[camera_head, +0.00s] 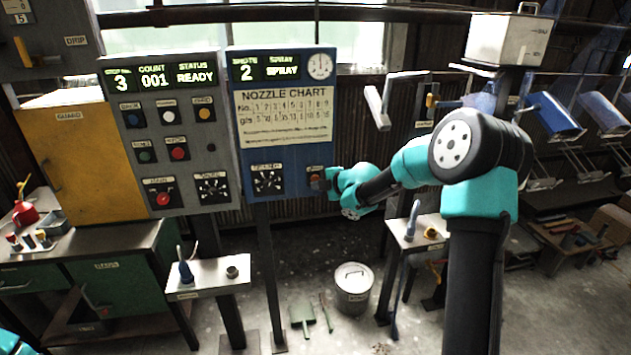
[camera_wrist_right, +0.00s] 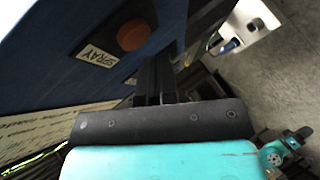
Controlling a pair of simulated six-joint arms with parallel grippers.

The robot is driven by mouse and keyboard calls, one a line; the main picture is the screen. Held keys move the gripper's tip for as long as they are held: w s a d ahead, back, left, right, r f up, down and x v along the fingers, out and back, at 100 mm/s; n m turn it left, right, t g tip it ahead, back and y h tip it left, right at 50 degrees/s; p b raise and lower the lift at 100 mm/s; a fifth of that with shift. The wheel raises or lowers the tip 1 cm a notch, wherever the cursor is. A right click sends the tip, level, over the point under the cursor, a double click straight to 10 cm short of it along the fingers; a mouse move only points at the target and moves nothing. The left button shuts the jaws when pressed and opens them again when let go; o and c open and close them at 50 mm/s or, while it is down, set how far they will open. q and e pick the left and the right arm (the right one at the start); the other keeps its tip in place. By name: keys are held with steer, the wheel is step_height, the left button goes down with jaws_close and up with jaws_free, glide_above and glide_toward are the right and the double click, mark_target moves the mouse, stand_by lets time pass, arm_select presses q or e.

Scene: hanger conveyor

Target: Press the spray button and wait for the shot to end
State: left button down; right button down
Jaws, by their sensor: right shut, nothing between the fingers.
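The spray button is a round orange-red button (camera_wrist_right: 132,35) beside a SPRAY label on the blue panel (camera_head: 240,120). In the head view it is at the panel's lower right, mostly covered by my right gripper (camera_head: 325,183). In the wrist view my right gripper (camera_wrist_right: 155,78) is shut and empty, its fingertips close to the button; contact cannot be told. The panel's display (camera_head: 281,69) reads 2 under SHOTS and SPRAY under the spray heading. My left gripper is out of view; only a teal part of my left arm shows at the lower left.
A grey control panel (camera_head: 128,92) stands left of the blue one, its display showing 3, 001 and READY. A small shelf (camera_head: 225,275) juts out below. A lidded bin (camera_head: 353,300) stands on the floor, and another small stand (camera_head: 425,225) is near my right arm.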

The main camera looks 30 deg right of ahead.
steer(key=shift+s+a, duration=0.25)
steer(key=shift+s, duration=0.55)
steer(key=shift+s+a, duration=0.2)
steer(key=shift+s, duration=0.6)
steer(key=shift+s+a, duration=0.25)
steer(key=shift+s, duration=0.55)
steer(key=s+a+f+m+g, duration=0.2)
steer(key=s+a+f+m, duration=0.15)
steer(key=f, duration=0.55)
steer(key=s+a+f+m+g, duration=0.1)
steer(key=s+a+f+m, duration=0.3)
steer(key=f, duration=0.4)
steer(key=s+a+f+m+g, duration=0.2)
steer(key=s+f+m, duration=0.25)
steer(key=f, duration=0.45)
steer(key=s+a+f+m+g, duration=0.3)
steer(key=s+f+m, duration=0.1)
steer(key=s, duration=0.5)
steer(key=s+a+f+m+g+h, duration=0.1)
steer(key=s+a+f+m+g, duration=0.2)
steer(key=s+f, duration=0.3)
steer(key=s+m, duration=0.1)
steer(key=s, duration=0.3)
steer(key=shift+a+f+m, duration=0.15)
steer(key=shift+f+m, duration=0.2)
steer(key=shift+m, duration=0.05)
